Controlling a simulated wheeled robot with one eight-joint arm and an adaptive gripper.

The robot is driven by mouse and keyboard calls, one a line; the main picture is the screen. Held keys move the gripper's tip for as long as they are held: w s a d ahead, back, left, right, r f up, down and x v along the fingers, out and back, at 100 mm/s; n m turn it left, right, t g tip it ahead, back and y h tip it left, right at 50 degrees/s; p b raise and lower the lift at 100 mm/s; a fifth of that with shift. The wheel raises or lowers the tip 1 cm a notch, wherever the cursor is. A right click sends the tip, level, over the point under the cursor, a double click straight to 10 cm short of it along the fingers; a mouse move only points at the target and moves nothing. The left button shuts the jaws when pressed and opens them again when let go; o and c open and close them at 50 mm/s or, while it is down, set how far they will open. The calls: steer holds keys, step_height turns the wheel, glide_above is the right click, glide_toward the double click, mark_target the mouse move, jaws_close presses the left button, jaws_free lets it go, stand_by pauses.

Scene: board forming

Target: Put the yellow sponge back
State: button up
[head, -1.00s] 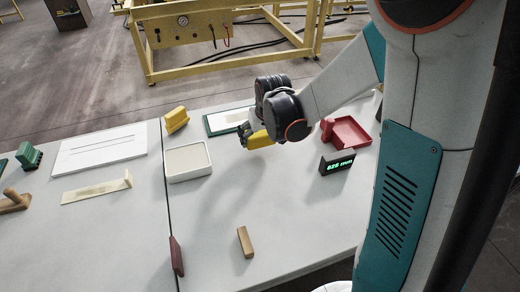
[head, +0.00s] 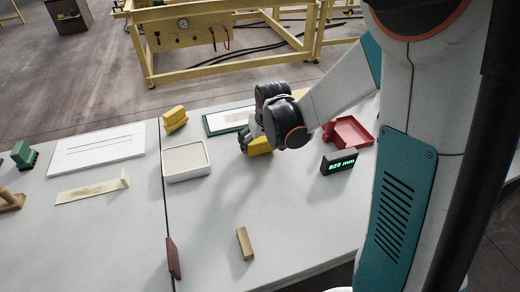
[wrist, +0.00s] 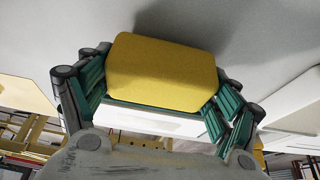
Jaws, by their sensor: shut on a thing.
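The yellow sponge (head: 259,146) is held in my gripper (head: 246,139), at the front of the board in the green frame (head: 217,128). In the wrist view the sponge (wrist: 165,72) fills the space between the green-padded fingers (wrist: 160,88), which are shut on it from both sides. It is low over the grey table, with a shadow beside it; I cannot tell whether it touches the table. My wrist hides part of it in the head view.
A white-rimmed tray (head: 205,163) stands left of the sponge. Behind it is another yellow block (head: 174,119). A red tray (head: 350,131) and a dark display (head: 339,163) are to the right. A wooden block (head: 244,243) lies in front; the table between is clear.

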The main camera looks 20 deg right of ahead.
steer(key=shift+f, duration=0.3)
steer(key=o, duration=1)
steer(key=shift+r, duration=0.1)
steer(key=v, duration=1.2)
steer(key=shift+s, duration=0.15)
steer(key=s+r+t, duration=0.1)
steer(key=s, duration=0.5)
steer(key=s+r+t, duration=0.1)
steer(key=s+r, duration=0.1)
steer(key=s, duration=0.4)
steer(key=s+r, duration=0.1)
steer(key=s, duration=0.5)
steer(key=shift+s+a+r+t, duration=0.2)
steer(key=shift+s+a+t, duration=0.1)
steer(key=shift+s+t, duration=0.1)
